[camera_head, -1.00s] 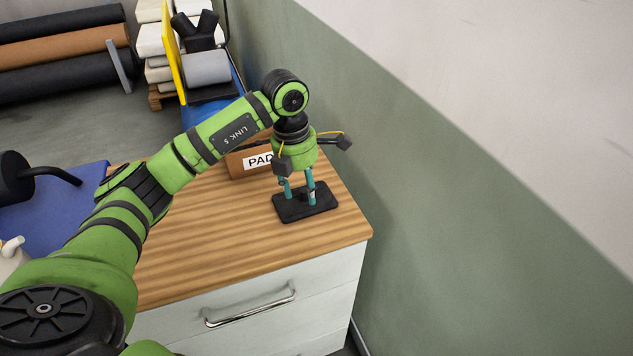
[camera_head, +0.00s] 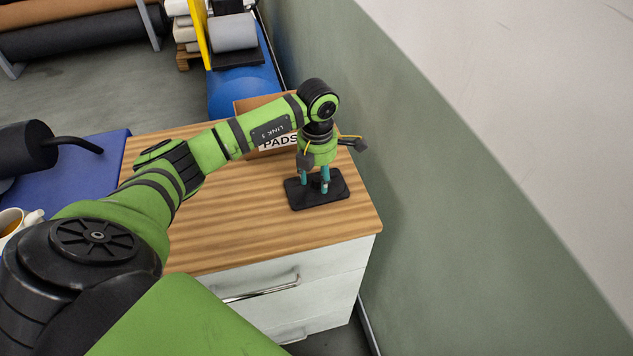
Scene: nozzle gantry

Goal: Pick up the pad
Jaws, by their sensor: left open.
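The pad (camera_head: 300,197) is a flat black rectangle lying on the wooden top of the cabinet, near its right end by the wall. My left gripper (camera_head: 325,185) points down right over it, with its teal fingers open. The fingertips are at or just above the pad's upper face; I cannot tell whether they touch it. Part of the pad is hidden behind the fingers. My right gripper is not in view.
A cardboard box labelled PADS (camera_head: 244,103) stands behind my gripper on the wooden cabinet top (camera_head: 235,215). The green and white wall (camera_head: 440,200) is close on the right. A blue mat (camera_head: 75,185) and a mug (camera_head: 14,222) are at the left.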

